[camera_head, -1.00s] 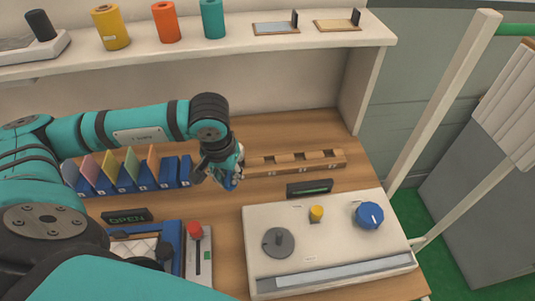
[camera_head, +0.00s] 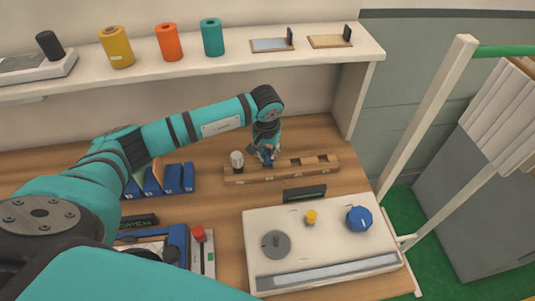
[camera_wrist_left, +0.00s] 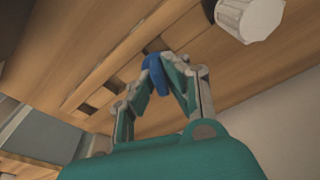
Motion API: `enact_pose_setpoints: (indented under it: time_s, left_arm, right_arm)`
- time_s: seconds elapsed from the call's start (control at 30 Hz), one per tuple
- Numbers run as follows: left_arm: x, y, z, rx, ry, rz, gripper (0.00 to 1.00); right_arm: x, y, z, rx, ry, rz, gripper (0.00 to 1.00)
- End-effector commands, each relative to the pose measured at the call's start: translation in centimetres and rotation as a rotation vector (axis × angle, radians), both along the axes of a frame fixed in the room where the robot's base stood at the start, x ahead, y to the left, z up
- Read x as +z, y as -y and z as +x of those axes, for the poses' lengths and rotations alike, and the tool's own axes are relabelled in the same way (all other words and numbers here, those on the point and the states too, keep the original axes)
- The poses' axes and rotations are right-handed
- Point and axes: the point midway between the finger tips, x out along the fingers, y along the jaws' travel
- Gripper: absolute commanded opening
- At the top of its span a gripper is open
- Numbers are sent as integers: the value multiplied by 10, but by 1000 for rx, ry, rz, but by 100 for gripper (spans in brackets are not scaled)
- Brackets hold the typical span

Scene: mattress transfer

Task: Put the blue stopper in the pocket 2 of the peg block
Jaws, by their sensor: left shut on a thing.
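The peg block (camera_head: 290,172) is a long wooden bar with a row of pockets, lying on the table. It also crosses the left wrist view (camera_wrist_left: 118,62), with dark pocket openings. My left gripper (camera_head: 266,158) is over the block's left-middle part, pointing down. In the left wrist view its fingers are shut on the blue stopper (camera_wrist_left: 154,76), which overlaps a dark pocket opening. I cannot tell whether its tip is inside. A whitish stopper (camera_head: 237,158) stands at the block's left end; it also shows in the left wrist view (camera_wrist_left: 250,17). My right gripper is not in view.
A white panel (camera_head: 335,238) with a blue knob (camera_head: 359,219) lies in front of the block, with a small dark display (camera_head: 304,194) between. Blue holders (camera_head: 172,179) stand left. A shelf (camera_head: 200,72) with coloured cylinders runs behind. Bare table lies behind the block.

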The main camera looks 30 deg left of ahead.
Motion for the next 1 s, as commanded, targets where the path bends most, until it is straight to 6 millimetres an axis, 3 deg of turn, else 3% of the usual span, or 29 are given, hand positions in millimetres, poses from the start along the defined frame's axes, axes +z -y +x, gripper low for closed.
enact_pose_setpoints:
  time_s: [0.03, 0.13, 0.57, 0.6, 0.73, 1.0]
  left_arm:
    - [-7, 1, -4, 0, -10, 1, 0]
    - [-19, 0, -3, 0, -7, 0, 0]
    - [-29, 0, -2, -1, -3, 1, 0]
    - [-27, 0, -2, -1, -3, 1, 16]
    - [-27, 0, -2, -1, -4, 1, 32]
    - [-26, 0, -2, -1, -4, 1, 35]
  right_arm:
    - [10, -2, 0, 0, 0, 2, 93]
    - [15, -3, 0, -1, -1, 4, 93]
    - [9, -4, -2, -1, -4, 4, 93]
    - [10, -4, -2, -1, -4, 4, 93]
    - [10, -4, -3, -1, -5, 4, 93]
    - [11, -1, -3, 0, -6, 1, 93]
